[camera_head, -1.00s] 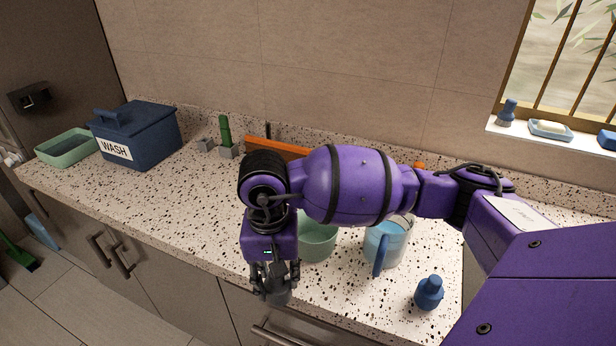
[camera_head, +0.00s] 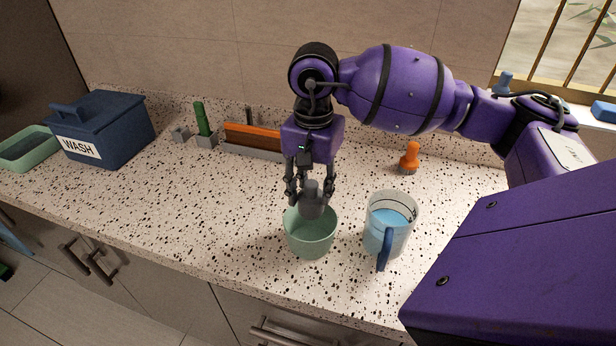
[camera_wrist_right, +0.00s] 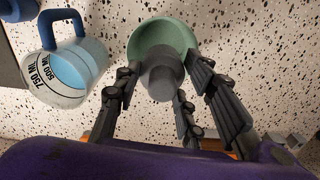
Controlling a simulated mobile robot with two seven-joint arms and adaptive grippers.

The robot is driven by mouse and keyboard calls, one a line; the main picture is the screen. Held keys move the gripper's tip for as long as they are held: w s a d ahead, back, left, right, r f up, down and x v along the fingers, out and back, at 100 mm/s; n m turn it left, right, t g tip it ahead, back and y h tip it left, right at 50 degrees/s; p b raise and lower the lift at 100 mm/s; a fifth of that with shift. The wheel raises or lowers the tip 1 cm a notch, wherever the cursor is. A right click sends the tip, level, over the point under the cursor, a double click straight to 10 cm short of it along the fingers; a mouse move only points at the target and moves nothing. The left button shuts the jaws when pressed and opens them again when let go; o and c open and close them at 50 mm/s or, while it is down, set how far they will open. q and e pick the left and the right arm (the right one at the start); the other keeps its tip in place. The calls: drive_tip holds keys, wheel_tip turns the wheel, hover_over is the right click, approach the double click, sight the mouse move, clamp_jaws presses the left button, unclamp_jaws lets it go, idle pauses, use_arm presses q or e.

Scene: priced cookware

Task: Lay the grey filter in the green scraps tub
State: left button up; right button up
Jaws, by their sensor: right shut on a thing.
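The grey filter (camera_head: 312,206) is a small cylinder with a narrower top. My right gripper (camera_head: 311,194) is shut on it, fingers pointing down. The round green tub (camera_head: 311,244) stands on the counter directly below, its opening facing up. The filter overlaps the tub's far rim in the head view; how far it is above or inside the opening is hard to tell. In the right wrist view, the filter (camera_wrist_right: 161,76) sits between the fingers and covers part of the green tub (camera_wrist_right: 160,36). My left gripper is not in view.
A measuring jug (camera_head: 390,226) with blue liquid stands close right of the tub. An orange-handled item (camera_head: 409,160) is behind. A blue WASH box (camera_head: 108,128), green tray (camera_head: 28,150) and orange-and-grey rack (camera_head: 252,140) are further left. The counter left of the tub is clear.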

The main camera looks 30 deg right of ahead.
sight(312, 199)
wheel_tip(312, 199, down, 3)
drive_tip(key=shift+f, duration=0.15)
wheel_tip(312, 199, down, 3)
drive_tip(key=shift+w+f+b, duration=0.1)
drive_tip(key=shift+b, duration=0.55)
drive_tip(key=shift+f, duration=0.7)
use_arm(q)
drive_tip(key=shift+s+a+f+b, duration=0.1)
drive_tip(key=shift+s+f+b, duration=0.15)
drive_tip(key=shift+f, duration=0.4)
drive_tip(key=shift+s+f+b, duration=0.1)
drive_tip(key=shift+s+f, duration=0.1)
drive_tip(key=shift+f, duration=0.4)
use_arm(e)
drive_tip(key=o, duration=1.3)
drive_tip(key=shift+r, duration=0.1)
drive_tip(key=shift+c, duration=0.2)
drive_tip(key=shift+o, duration=0.5)
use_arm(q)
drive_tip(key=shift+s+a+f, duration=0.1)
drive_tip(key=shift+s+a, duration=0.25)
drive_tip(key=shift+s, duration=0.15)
use_arm(e)
drive_tip(key=o, duration=0.4)
